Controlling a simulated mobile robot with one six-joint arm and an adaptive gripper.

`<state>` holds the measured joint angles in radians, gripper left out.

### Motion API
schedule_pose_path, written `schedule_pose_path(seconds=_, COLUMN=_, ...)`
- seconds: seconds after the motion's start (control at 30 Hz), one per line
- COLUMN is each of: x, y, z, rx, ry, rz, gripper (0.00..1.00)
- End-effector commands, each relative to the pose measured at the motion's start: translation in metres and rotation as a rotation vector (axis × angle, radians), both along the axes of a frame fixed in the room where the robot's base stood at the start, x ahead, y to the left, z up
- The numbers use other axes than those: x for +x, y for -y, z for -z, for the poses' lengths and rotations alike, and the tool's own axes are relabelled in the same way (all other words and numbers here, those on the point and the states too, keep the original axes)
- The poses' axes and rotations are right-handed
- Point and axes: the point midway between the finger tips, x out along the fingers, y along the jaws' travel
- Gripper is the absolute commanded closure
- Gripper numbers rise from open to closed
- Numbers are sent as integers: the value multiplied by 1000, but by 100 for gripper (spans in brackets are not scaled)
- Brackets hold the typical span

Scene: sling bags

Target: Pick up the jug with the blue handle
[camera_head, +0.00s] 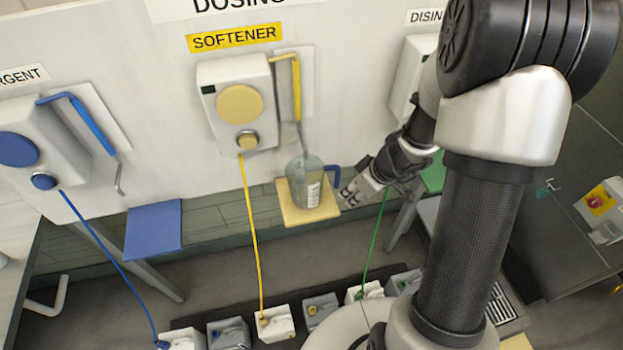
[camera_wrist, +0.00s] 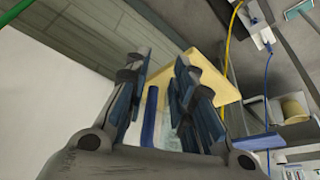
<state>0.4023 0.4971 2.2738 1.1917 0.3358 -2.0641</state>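The jug (camera_head: 306,183) is clear and grey with a white label. It stands upright on the yellow shelf (camera_head: 291,216) under the softener dispenser. Its blue handle (camera_head: 334,172) points right, toward my gripper. My gripper (camera_head: 347,196) is just right of the jug, close to the handle. In the wrist view my gripper (camera_wrist: 160,80) has its two fingers spread apart. The blue handle (camera_wrist: 150,115) shows in the gap between them, nearer the left finger; I see no finger closed on it. The jug's body is mostly hidden there by the right finger and palm.
The softener dispenser (camera_head: 238,105) and its spout pipe (camera_head: 297,95) are above the jug. A blue shelf (camera_head: 153,230) is at left, and a green shelf (camera_head: 433,173) is behind my arm at right. Hoses run down to several canisters (camera_head: 275,323) on the floor.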

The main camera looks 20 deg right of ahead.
Motion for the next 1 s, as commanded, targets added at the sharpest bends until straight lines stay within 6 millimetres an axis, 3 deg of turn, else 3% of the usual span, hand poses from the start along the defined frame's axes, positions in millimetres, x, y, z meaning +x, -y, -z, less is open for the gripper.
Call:
schedule_pose_path(seconds=0.17, x=12, y=-7, z=-1, rx=1, ry=-1, rz=-3, gripper=77)
schedule_pose_path(seconds=0.43, x=48, y=-30, z=-2, rx=1, ry=0, rz=-4, gripper=77)
schedule_pose_path(seconds=0.53, x=50, y=-30, z=10, rx=2, ry=-1, rz=0, gripper=77)
schedule_pose_path(seconds=0.77, x=51, y=-30, z=11, rx=1, ry=1, rz=0, gripper=77)
schedule_pose_path(seconds=1.0, x=50, y=-30, z=11, rx=1, ry=1, rz=0, gripper=92)
